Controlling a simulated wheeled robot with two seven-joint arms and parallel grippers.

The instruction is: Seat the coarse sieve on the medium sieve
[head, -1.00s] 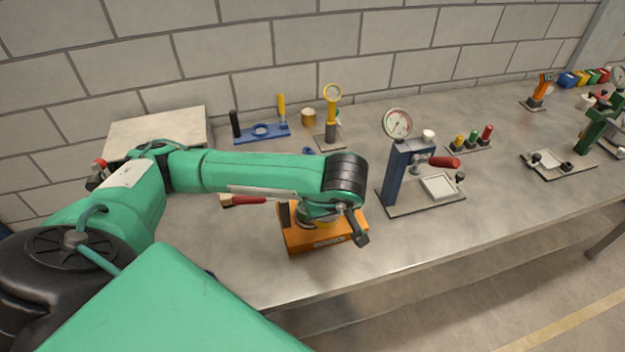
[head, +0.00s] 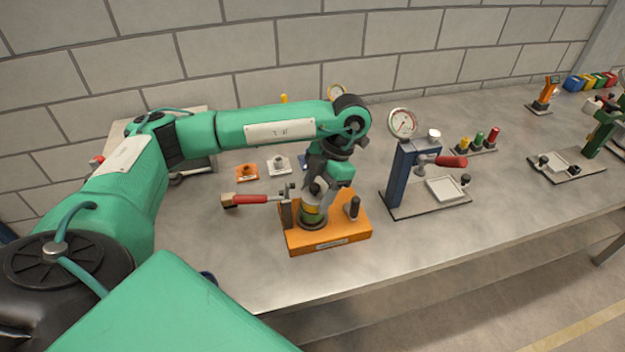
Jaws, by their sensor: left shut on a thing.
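My left gripper (head: 317,192) points down over the orange base (head: 343,236) and is shut on a small round sieve, which I take for the coarse sieve; the fingers and wrist hide most of it. Beneath the fingers a short round stack with yellow and green bands (head: 312,214) stands on the orange base between its dark posts. The medium sieve cannot be told apart in this stack. Whether the held sieve is seated or just above the one below cannot be told. My right gripper is not in view.
A red-handled brush (head: 250,199) lies left of the base. Behind it are an orange stand (head: 247,172) and a white stand (head: 279,165). A blue press with a gauge (head: 402,170) stands close on the right. The bench front is clear.

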